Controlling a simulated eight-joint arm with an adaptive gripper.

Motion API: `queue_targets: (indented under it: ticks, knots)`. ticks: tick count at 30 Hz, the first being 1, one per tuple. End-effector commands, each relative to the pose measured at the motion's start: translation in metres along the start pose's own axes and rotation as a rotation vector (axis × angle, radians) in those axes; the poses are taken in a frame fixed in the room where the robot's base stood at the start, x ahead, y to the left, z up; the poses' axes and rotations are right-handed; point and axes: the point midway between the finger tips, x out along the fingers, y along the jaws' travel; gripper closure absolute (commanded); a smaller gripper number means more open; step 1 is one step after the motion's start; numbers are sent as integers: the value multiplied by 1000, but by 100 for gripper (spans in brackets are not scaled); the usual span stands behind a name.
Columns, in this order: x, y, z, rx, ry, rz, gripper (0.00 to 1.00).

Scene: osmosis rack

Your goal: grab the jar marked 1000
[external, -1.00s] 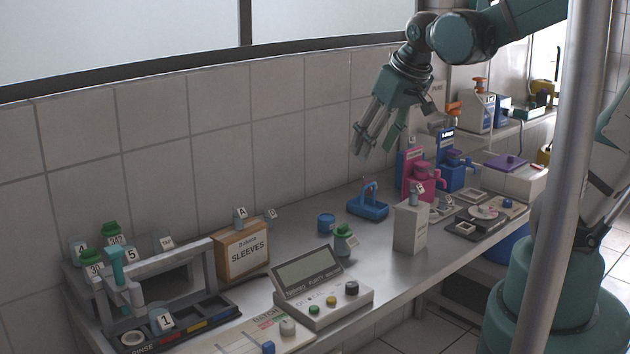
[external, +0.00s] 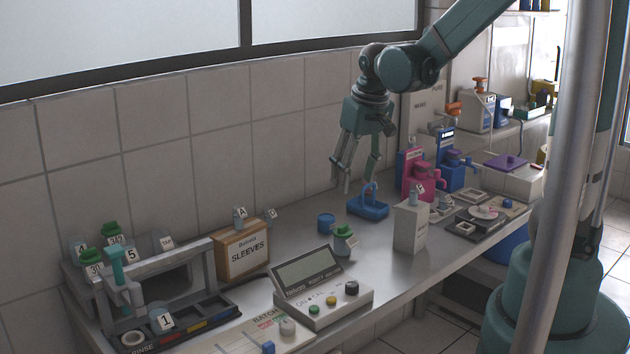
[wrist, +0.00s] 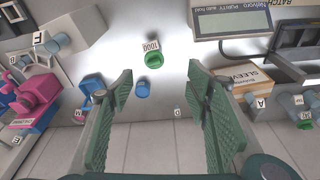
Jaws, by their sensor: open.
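The jar marked 1000 (wrist: 153,58) shows in the wrist view with its green lid and a white tag reading 1000, ahead of the fingertips and between their lines. In the external view a small grey jar with a green lid (external: 344,241) stands upright on the bench behind the meter; its tag is too small to read there. My gripper (external: 355,182) is open and empty, pointing down above the bench, farther back than the jar and near the blue basket. Its green finger pads (wrist: 159,76) are spread wide in the wrist view. Nothing hides the jar.
A blue cup (external: 326,223) and a blue basket (external: 368,207) stand close to the jar. The meter (external: 323,288) is in front, the SLEEVES box (external: 243,250) to the left, and a white box (external: 411,226) to the right. The wall is behind.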

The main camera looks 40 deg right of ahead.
Motion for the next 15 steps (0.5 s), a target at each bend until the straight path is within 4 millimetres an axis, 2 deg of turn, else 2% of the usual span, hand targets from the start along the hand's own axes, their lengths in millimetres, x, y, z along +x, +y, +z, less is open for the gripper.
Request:
queue_targets:
  ticks: [15]
  knots:
    - [81,7,-18,41,-116,14,52]
